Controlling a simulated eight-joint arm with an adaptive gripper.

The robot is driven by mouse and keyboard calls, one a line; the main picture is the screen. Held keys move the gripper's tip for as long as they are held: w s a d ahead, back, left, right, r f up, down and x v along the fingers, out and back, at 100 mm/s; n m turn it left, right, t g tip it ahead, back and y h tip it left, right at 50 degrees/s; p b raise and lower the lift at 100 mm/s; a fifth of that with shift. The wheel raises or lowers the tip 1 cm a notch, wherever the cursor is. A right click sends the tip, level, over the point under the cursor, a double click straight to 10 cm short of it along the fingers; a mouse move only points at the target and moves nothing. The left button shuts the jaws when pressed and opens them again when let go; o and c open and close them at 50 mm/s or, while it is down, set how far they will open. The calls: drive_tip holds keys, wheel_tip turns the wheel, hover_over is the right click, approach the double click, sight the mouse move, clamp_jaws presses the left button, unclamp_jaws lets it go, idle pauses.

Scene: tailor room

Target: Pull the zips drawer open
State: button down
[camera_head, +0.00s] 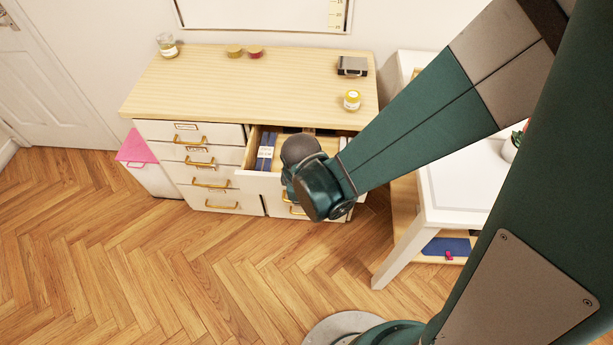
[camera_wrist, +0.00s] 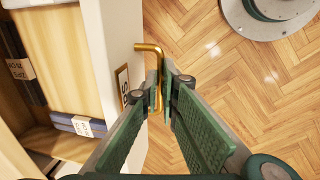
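The top right drawer (camera_head: 262,181) of the white dresser is pulled part way out, with its inside showing. In the wrist view its white front (camera_wrist: 118,40) has a small framed label (camera_wrist: 123,84), of which only a letter like "S" reads. A brass handle (camera_wrist: 150,48) stands out from that front. My gripper (camera_wrist: 162,92) has its two green fingers on either side of the handle bar, close together, and looks shut on it. In the head view my arm's end hides the fingers, the handle and part of the drawer front.
Dark blue packets with white labels (camera_wrist: 80,125) lie inside the drawer. Other closed drawers (camera_head: 210,184) are at left. Jars and a dark box (camera_head: 352,66) stand on the dresser top (camera_head: 230,85). A white table (camera_head: 455,195) stands at right. The floor in front is clear.

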drive_tip(key=s, duration=0.9)
drive_tip(key=c, duration=2.9)
unclamp_jaws()
drive_tip(key=shift+o, duration=0.2)
drive_tip(key=shift+r, duration=0.2)
wheel_tip(320, 180, up, 11)
drive_tip(key=s, duration=0.2)
drive_tip(key=shift+r, duration=0.15)
